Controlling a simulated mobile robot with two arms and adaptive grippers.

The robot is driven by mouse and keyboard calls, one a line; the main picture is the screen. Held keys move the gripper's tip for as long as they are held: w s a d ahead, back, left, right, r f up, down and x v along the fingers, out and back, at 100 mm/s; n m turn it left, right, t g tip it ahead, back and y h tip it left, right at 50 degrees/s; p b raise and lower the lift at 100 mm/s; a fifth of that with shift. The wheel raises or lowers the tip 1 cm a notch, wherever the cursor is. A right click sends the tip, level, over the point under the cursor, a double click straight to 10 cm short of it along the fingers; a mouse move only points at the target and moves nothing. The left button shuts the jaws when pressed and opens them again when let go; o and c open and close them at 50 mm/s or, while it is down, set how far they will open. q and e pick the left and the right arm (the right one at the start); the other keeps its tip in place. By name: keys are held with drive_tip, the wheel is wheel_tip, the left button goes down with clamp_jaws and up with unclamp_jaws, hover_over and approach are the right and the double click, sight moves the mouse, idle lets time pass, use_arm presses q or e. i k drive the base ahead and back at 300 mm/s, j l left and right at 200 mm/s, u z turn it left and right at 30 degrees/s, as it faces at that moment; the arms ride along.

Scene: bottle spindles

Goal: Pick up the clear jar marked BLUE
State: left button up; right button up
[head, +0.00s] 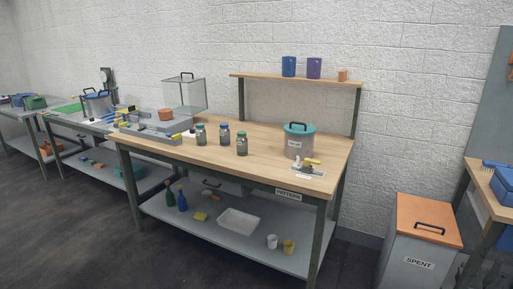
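Three small clear jars stand upright on the wooden top of the middle workbench. One jar (224,136) looks to have a bluish lid. The jar to its left (200,136) and the jar nearer the front (242,147) have greenish lids. Any lettering on the jars is too small to read, so I cannot tell for sure which is marked BLUE. Neither of my grippers is in view.
A grey pot with a teal lid (298,146) stands right of the jars, behind a small labelled fixture (306,168). A grey tool unit (150,134) and a clear box (184,94) are left. A SPENT bin (419,262) stands right. Dark floor (90,235) in front is clear.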

sight(224, 136)
drive_tip(key=i+z, duration=0.2)
drive_tip(key=i, duration=0.85)
drive_tip(key=j, duration=0.1)
